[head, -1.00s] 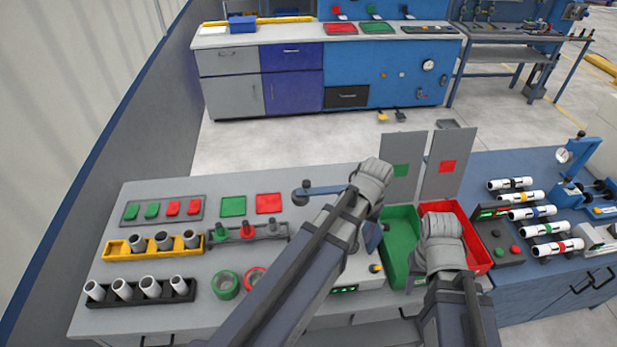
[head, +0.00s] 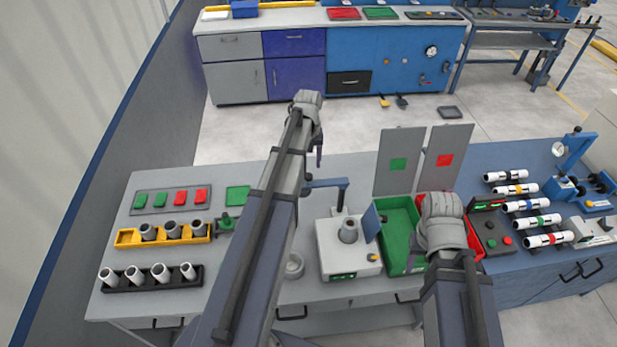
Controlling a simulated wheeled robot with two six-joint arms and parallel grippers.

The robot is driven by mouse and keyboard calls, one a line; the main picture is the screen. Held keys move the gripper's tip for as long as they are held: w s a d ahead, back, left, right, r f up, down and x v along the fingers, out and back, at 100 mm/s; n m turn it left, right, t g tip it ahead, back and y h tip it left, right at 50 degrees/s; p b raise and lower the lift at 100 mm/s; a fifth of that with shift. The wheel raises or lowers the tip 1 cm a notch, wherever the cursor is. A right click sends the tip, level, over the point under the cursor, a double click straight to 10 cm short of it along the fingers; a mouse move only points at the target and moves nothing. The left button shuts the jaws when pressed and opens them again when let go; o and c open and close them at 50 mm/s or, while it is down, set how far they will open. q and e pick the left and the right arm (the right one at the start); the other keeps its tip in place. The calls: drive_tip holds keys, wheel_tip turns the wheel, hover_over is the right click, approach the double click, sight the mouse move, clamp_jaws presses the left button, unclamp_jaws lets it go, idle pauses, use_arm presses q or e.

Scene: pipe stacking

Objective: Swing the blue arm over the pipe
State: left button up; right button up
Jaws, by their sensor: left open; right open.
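The blue arm (head: 326,183) sits on a short post behind the grey tester box (head: 325,250) and points left. A short grey pipe (head: 349,231) stands upright on that box. The blue arm is behind and to the left of the pipe, not over it. My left gripper (head: 319,152) is open and empty, just beyond the blue arm's left end in the picture and apparently above it. My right gripper (head: 441,232) is over the red bin; its fingers are mostly hidden behind its own wrist.
A green bin (head: 402,215) and the red bin (head: 474,243) stand right of the box, with upright lids behind. A small dark blue panel (head: 371,222) rises beside the pipe. Pipe racks (head: 205,235) stand at left. My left arm hides part of the bench.

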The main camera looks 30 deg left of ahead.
sight(309, 176)
use_arm(q)
wheel_tip(309, 176, down, 7)
drive_tip(key=b, duration=0.6)
drive_tip(key=shift+r, duration=0.1)
drive_tip(key=shift+c, duration=0.2)
clamp_jaws()
idle(0.9)
